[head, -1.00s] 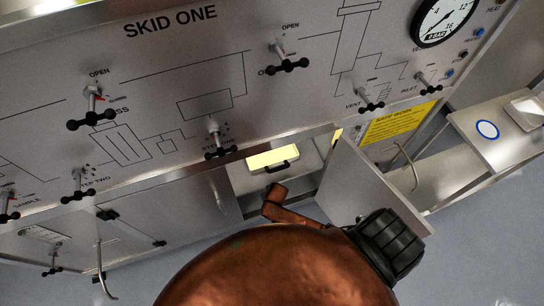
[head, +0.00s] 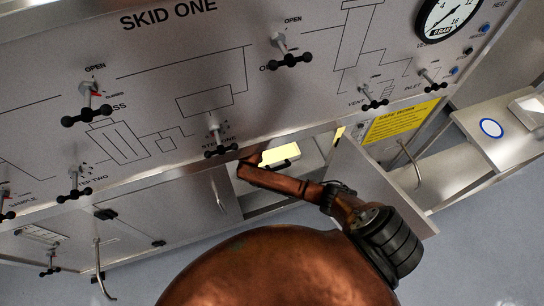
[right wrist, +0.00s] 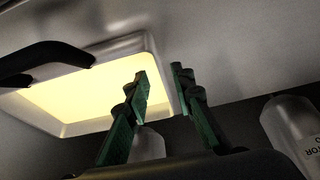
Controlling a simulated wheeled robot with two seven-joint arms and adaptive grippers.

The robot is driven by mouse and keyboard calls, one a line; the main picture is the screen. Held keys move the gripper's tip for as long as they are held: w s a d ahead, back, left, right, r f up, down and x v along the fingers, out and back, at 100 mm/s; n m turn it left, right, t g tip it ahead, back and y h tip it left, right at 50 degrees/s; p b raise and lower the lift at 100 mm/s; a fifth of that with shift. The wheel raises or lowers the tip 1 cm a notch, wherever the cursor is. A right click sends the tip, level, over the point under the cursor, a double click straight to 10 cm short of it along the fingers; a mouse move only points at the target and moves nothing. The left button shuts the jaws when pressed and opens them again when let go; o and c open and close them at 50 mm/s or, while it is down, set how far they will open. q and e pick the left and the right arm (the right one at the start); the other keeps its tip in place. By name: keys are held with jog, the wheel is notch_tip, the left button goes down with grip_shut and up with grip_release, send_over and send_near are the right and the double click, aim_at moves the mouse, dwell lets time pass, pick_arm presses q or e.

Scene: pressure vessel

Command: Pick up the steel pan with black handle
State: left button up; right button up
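The steel pan (head: 265,157) is partly visible in the open cupboard below the panel in the head view, with a pale yellow inside and a black handle (head: 287,165). In the right wrist view the pan (right wrist: 152,50) shows its grey rim, with its black handle (right wrist: 45,60) at the left. My right gripper (right wrist: 158,78) is open, its two green fingers apart with nothing held between them. The fingers overlap the pan's right rim in this view; I cannot tell whether they touch it. In the head view the right gripper is hidden beyond my copper arm. My left gripper is not in view.
An open cupboard door (head: 370,195) stands right of my right arm. Black-handled valves, one being (head: 220,140), stick out of the panel above. A labelled bottle (right wrist: 290,130) stands right of the fingers, and another pale bottle (right wrist: 149,143) shows between them.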

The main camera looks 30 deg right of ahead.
jog(key=shift+w+d, duration=0.1)
jog(key=shift+w, duration=0.25)
jog(key=b+x, duration=0.2)
jog(key=x, duration=0.3)
jog(key=shift+w, duration=0.15)
grip_shut()
